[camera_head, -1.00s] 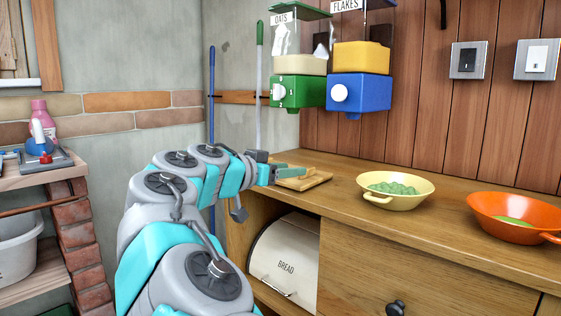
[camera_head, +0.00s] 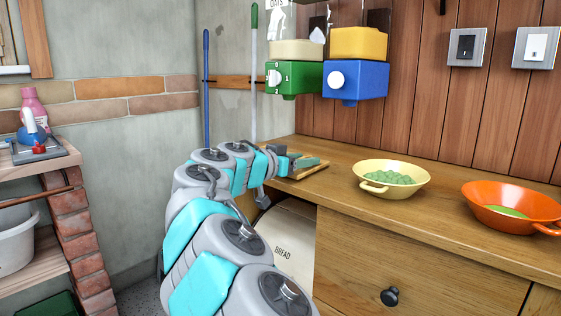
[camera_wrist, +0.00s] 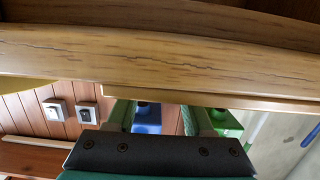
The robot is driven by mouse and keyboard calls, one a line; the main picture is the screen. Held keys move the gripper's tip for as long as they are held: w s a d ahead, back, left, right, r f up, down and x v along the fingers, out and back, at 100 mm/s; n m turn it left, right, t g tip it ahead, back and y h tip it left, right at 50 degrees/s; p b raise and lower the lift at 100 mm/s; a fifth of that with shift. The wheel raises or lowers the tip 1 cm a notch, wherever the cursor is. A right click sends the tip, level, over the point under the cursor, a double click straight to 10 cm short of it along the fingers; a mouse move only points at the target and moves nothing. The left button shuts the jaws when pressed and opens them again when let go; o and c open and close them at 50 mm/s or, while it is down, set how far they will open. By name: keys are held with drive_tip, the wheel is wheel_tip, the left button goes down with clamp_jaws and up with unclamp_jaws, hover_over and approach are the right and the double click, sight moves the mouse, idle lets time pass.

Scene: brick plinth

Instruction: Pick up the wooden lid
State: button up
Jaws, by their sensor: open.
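The light wooden lid (camera_head: 312,171) lies flat at the far left end of the wooden counter, partly hidden by my gripper in the head view. My gripper (camera_head: 304,162) is at the lid, low over its left and back part. In the wrist view, a pale wooden edge (camera_wrist: 240,101), probably the lid's, crosses in front of the fingertips. My gripper (camera_wrist: 158,110) is open there, its two fingers apart, with no object visible between them. I cannot tell whether the fingers touch the lid.
The counter (camera_head: 345,160) carries a yellow bowl (camera_head: 372,175) of green pieces and an orange bowl (camera_head: 500,215). Green (camera_head: 295,77) and blue (camera_head: 355,82) dispensers hang above the counter. A bread bin (camera_head: 288,240) sits below, beside a drawer. Two poles lean in the corner.

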drive_tip(key=shift+c, duration=0.2)
clamp_jaws()
idle(1.1)
